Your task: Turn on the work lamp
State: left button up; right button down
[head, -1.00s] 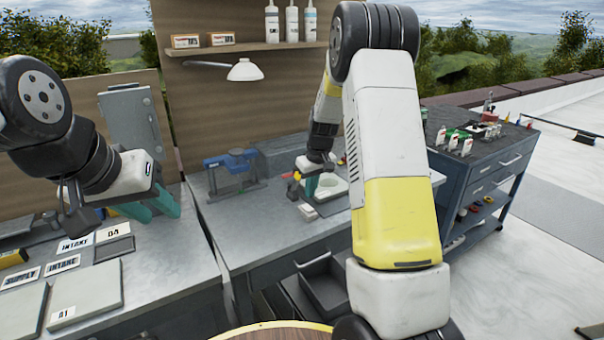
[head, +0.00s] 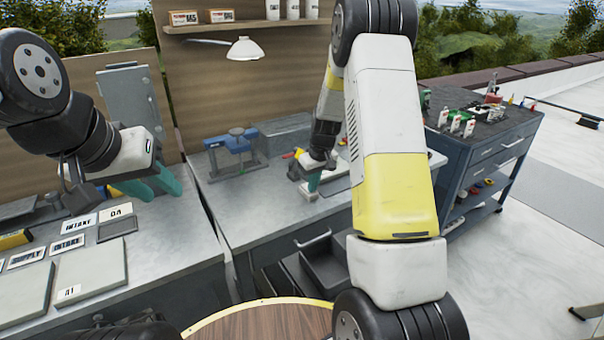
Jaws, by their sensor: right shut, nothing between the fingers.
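The work lamp (head: 244,48), a white shade on a thin arm, hangs from the wooden back panel above the bench. I cannot tell whether it is lit. My right arm hides part of the bench.
A blue vise (head: 230,146) stands left of my right gripper. A shelf (head: 235,27) with boxes and bottles is above the lamp. A dark tool cart (head: 490,150) stands right.

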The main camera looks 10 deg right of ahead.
jog(key=shift+w+r, duration=0.1)
jog(key=shift+w+a+r, duration=0.25)
jog(key=shift+w, duration=0.3)
jog(key=shift+r, duration=0.15)
jog(key=v, duration=0.4)
jog(key=shift+w+a, duration=0.1)
jog(key=shift+w, duration=0.2)
jog(key=s+d+r, duration=0.1)
jog(key=s+r, duration=0.3)
jog(key=r, duration=0.4)
jog(key=shift+s+d+r, duration=0.25)
jog(key=shift+d+r, duration=0.05)
jog(key=shift+r, duration=0.05)
